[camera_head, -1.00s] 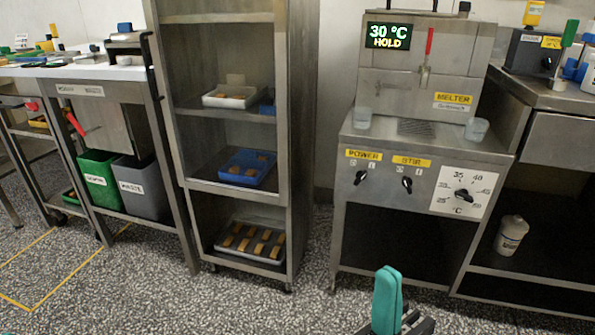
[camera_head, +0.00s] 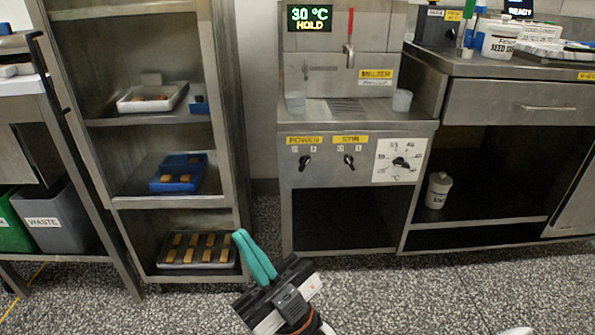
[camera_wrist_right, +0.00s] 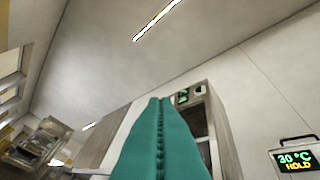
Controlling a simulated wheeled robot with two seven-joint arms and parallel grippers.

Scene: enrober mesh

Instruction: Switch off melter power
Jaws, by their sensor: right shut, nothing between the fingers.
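The melter (camera_head: 350,120) is a steel unit with a display (camera_head: 309,18) reading 30 °C HOLD. On its front panel sit the black power knob (camera_head: 304,164) under a yellow POWER label (camera_head: 304,140), a stir knob (camera_head: 349,161) and a temperature dial (camera_head: 401,163). My right gripper (camera_head: 243,238), with teal fingers, is shut and empty, low in front of the rack and left of the knobs, apart from them. In the right wrist view the shut teal fingers (camera_wrist_right: 160,140) point upward, with the display (camera_wrist_right: 297,160) at the right edge. My left gripper is not in view.
A steel rack (camera_head: 165,203) with trays stands left of the melter. A bench (camera_head: 480,90) with a drawer and a white tub (camera_head: 437,190) below is on the right. A grey waste bin (camera_head: 50,222) is at left. The speckled floor in front is free.

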